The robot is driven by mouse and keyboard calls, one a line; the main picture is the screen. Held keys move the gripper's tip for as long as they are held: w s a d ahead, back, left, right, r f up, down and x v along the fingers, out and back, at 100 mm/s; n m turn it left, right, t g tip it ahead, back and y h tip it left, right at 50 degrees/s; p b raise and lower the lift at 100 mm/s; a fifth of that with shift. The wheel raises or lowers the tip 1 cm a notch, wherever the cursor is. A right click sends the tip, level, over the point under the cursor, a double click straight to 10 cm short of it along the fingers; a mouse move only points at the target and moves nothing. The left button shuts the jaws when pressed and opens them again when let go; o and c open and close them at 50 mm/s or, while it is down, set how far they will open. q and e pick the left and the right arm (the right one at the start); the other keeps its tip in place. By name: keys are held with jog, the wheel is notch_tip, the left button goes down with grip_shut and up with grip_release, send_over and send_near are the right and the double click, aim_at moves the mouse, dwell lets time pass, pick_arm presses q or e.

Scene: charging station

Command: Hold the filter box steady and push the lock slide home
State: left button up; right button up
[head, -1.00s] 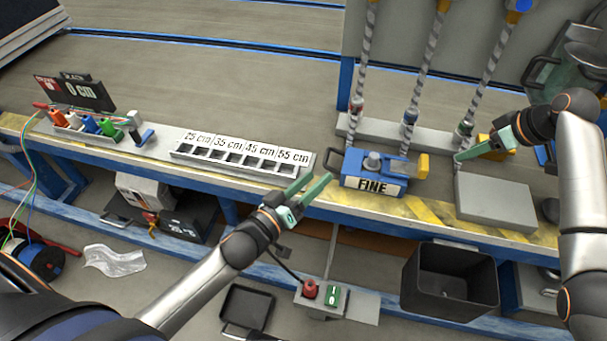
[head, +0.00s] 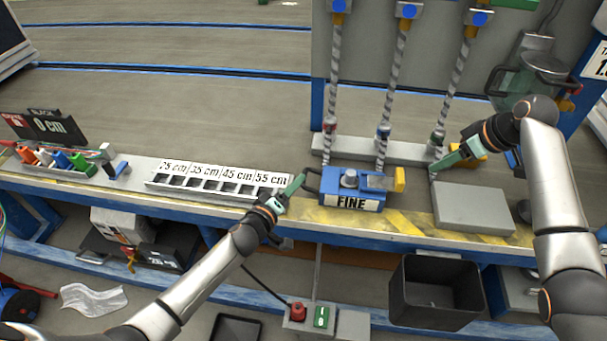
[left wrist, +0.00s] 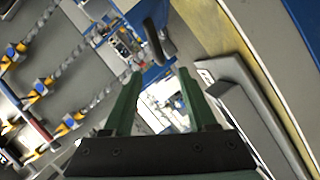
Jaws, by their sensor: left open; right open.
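The filter box (head: 340,184) is blue with a white FINE label and stands on the bench edge. A grey knob is on its top and a black handle loop (head: 312,179) is at its left side. The yellow lock slide (head: 400,178) sticks out at its right end. My left gripper (head: 301,181) is open, with its green fingers close to the handle; I cannot tell whether they touch it. The left wrist view shows the open fingers (left wrist: 162,82) with the black handle (left wrist: 153,42) beyond them. My right gripper (head: 436,167) is open, right of the slide and apart from it.
A grey block (head: 472,208) lies right of the box. A slotted tray (head: 220,180) with length labels lies to the left. Striped rods (head: 397,90) stand behind the box. A black bin (head: 437,295) and a switch box (head: 310,314) are below the bench edge.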

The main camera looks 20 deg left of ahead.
aim_at(305, 172)
pick_arm(q)
jog(key=x, duration=0.6)
jog(key=shift+w, duration=0.35)
jog(key=shift+w+d+f, duration=0.15)
jog(key=shift+w+d, duration=0.05)
jog(key=shift+w, duration=0.2)
grip_shut()
pick_arm(e)
jog(key=shift+c, duration=0.3)
dwell(0.7)
